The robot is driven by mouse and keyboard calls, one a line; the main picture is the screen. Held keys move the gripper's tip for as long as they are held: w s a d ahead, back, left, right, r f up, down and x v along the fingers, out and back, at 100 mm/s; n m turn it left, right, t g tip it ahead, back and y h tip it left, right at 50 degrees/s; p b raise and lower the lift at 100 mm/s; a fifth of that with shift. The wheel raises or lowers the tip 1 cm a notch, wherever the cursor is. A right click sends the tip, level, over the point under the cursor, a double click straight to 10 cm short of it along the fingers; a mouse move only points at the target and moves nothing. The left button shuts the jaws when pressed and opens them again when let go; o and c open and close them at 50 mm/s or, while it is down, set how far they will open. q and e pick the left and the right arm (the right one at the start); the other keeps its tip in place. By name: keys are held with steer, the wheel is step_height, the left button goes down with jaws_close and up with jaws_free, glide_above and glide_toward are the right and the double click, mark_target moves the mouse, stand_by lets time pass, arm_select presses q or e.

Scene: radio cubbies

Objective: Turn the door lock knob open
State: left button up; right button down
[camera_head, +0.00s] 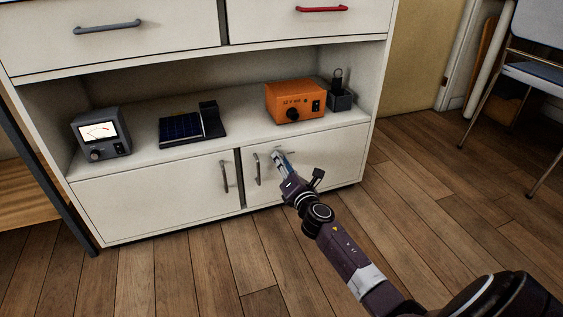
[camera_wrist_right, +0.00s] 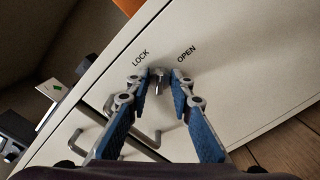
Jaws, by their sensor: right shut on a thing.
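The lock knob (camera_wrist_right: 158,82) is a small metal piece on the white right-hand cabinet door (camera_head: 325,150). In the right wrist view, the words LOCK and OPEN are printed on the door at its left and right. My right gripper (camera_wrist_right: 160,76) has its blue-padded fingers on either side of the knob, shut on it at the tips. In the head view the right gripper (camera_head: 280,158) reaches the upper part of this door and largely covers the knob. Which word the knob points at I cannot tell. My left gripper is not in view.
Grey handles (camera_head: 257,170) and (camera_head: 224,177) stick out from the two lower doors. On the shelf stand an orange box (camera_head: 295,102), a dark holder (camera_head: 341,100), a solar panel device (camera_head: 187,127) and a grey meter (camera_head: 101,136).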

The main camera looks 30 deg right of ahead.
steer(key=shift+f+m+p, duration=0.1)
steer(key=shift+m+p, duration=0.85)
steer(key=shift+m, duration=3.35)
steer(key=c, duration=1.7)
jaws_free()
